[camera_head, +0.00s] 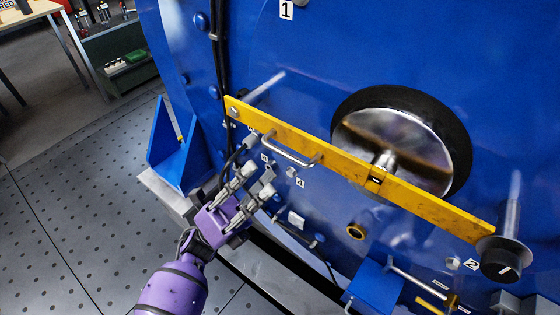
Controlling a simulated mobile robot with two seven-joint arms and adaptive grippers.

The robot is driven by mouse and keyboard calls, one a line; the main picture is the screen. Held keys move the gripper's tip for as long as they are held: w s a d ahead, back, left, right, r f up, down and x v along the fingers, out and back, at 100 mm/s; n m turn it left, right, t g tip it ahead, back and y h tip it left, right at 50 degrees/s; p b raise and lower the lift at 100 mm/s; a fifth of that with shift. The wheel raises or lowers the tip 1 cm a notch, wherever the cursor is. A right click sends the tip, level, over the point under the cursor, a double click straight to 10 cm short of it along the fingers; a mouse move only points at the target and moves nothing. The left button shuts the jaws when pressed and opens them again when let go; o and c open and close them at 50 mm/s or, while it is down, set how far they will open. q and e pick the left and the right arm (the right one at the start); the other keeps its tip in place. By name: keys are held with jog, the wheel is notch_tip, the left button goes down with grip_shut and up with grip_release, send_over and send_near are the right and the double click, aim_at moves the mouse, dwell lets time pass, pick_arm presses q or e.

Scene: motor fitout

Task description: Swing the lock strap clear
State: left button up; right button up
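The yellow lock strap (335,160) lies slantwise across the blue motor housing (300,60), from upper left to lower right. It crosses in front of the round metal shaft end (425,135). A metal bar handle (290,153) is fixed on its left half. The strap's right end meets a pin with a black knob (503,260). My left gripper (258,176) is below and left of the handle, with its fingers apart and nothing between them. It appears clear of the handle. My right gripper is not in view.
A blue bracket (172,145) stands on the left, and another blue block (375,285) with a rod is below the strap. Dark cables run down the housing near the strap's left end. The perforated floor (70,220) at left is clear.

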pick_arm(q)
jog(key=p+x, duration=0.1)
jog(key=x, duration=0.5)
jog(key=shift+d+r+p, duration=0.15)
jog(key=shift+r+p, duration=0.15)
jog(key=shift+p, duration=0.1)
grip_shut()
jog(key=shift+w, duration=0.1)
